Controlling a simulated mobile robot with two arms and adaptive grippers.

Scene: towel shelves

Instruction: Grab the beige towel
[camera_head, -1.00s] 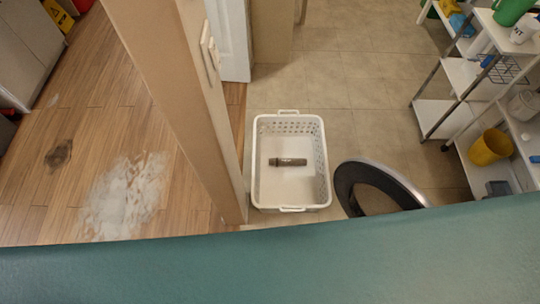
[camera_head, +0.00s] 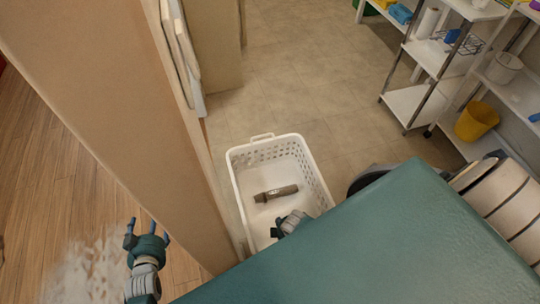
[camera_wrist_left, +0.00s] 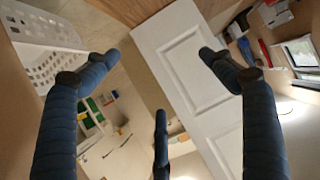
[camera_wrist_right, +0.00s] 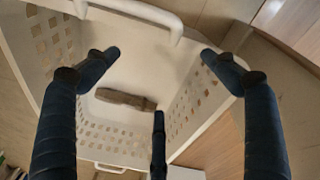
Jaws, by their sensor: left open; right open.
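A rolled grey-brown bundle, possibly the beige towel (camera_head: 276,193), lies on the floor of a white laundry basket (camera_head: 262,142). The right wrist view also shows the bundle (camera_wrist_right: 126,99), lying apart from my fingers. No other beige towel is clear to see. My right gripper (camera_wrist_right: 162,53) is open and empty, above the basket. In the head view, part of it shows at the basket's near end, the rest hidden by my body. My left gripper (camera_head: 147,228) is open and empty to the left of the wall post, away from the basket.
A tan wall post (camera_head: 110,90) stands close between my left gripper and the basket. White shelves (camera_head: 440,60) with a yellow bucket (camera_head: 476,121) stand at the right. Tiled floor (camera_head: 300,60) beyond the basket is clear. A white door (camera_wrist_left: 190,60) shows in the left wrist view.

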